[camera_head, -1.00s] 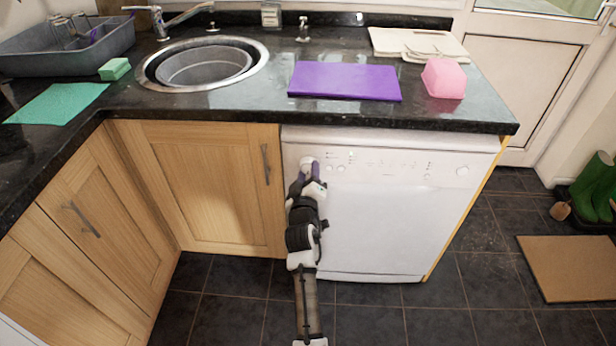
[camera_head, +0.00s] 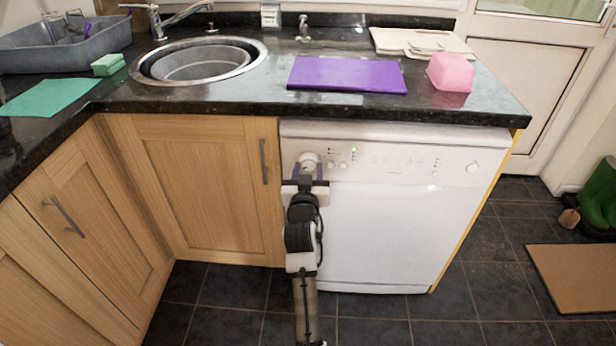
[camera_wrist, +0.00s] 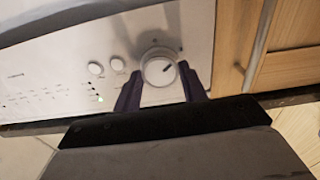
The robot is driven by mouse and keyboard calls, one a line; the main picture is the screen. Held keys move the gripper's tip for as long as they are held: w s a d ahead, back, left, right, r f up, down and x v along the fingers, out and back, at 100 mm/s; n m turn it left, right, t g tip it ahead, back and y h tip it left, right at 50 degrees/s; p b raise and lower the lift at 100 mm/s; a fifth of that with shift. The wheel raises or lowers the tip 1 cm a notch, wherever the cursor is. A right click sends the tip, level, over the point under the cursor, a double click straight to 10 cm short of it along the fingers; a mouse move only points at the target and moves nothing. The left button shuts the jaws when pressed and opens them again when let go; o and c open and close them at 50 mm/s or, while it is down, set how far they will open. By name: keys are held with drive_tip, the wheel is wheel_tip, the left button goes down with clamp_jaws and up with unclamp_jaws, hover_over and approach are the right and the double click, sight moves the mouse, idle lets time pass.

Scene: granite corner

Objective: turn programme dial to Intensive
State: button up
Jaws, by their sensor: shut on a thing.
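The programme dial (camera_head: 310,160) is a round white knob at the left end of the white dishwasher's (camera_head: 375,230) control panel. My gripper (camera_head: 309,172) is at the dial, with its purple fingers on either side. In the wrist view the dial (camera_wrist: 159,70) shows a dark pointer mark toward its upper right. The fingers of my gripper (camera_wrist: 163,88) are shut on the dial. The lettering around the dial is too small to read, so I cannot tell which programme the mark points at.
Two small buttons (camera_wrist: 107,66) sit beside the dial, and a green light (camera_wrist: 99,98) is lit on the panel. A wooden cupboard door (camera_head: 205,190) with a metal handle adjoins the dishwasher's left side. The dark worktop (camera_head: 440,112) overhangs the panel.

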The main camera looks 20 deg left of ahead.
drive_tip(key=shift+m+b, duration=0.3)
drive_tip(key=shift+m, duration=0.2)
drive_tip(key=shift+r, duration=0.1)
drive_tip(key=o, duration=1)
drive_tip(key=b+v, duration=0.1)
drive_tip(key=v, duration=1.2)
drive_tip(key=shift+s+d+b, duration=0.1)
drive_tip(key=shift+s+b, duration=0.25)
